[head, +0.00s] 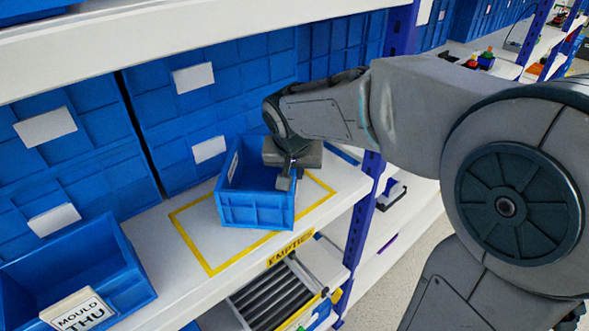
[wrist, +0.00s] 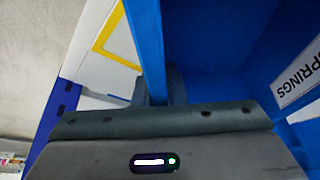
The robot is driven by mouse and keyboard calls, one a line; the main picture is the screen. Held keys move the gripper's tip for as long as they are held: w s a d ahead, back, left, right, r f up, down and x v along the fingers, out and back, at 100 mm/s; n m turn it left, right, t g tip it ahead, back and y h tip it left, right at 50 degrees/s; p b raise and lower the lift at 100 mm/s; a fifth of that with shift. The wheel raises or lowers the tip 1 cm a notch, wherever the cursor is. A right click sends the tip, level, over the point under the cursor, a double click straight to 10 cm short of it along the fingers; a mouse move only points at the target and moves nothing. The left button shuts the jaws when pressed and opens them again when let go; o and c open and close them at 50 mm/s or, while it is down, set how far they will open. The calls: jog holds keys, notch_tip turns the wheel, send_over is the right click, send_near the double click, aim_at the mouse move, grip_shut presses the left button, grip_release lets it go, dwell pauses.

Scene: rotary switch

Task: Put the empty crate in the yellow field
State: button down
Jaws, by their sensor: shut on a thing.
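The blue crate (head: 255,214) is over the yellow-outlined field (head: 190,242) on the white shelf in the head view. Its visible inside looks empty. Its lower front right corner overlaps the front yellow line in the picture; I cannot tell whether it rests on the shelf or hangs just above it. My gripper (head: 289,178) is shut on the crate's right wall. In the wrist view my gripper (wrist: 160,90) has the blue crate wall (wrist: 146,40) between its fingers. A "SPRINGS" label (wrist: 300,80) shows there. A corner of the yellow outline (wrist: 103,43) shows too.
Another blue crate (head: 75,270) labelled "MOULD" stands at the left on the same shelf. Large blue bins (head: 215,110) line the back. A blue upright post (head: 362,215) stands at the right, and an upper shelf (head: 180,35) hangs overhead. An "EMPTIES" label (head: 290,250) marks the shelf edge.

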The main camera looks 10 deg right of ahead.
jog(key=shift+d+f, duration=0.1)
jog(key=shift+f, duration=0.15)
jog(key=c, duration=1.5)
grip_release()
jog(key=shift+r, duration=0.1)
jog(key=shift+r, duration=0.1)
jog(key=shift+r, duration=0.25)
jog(key=shift+v, duration=3.6)
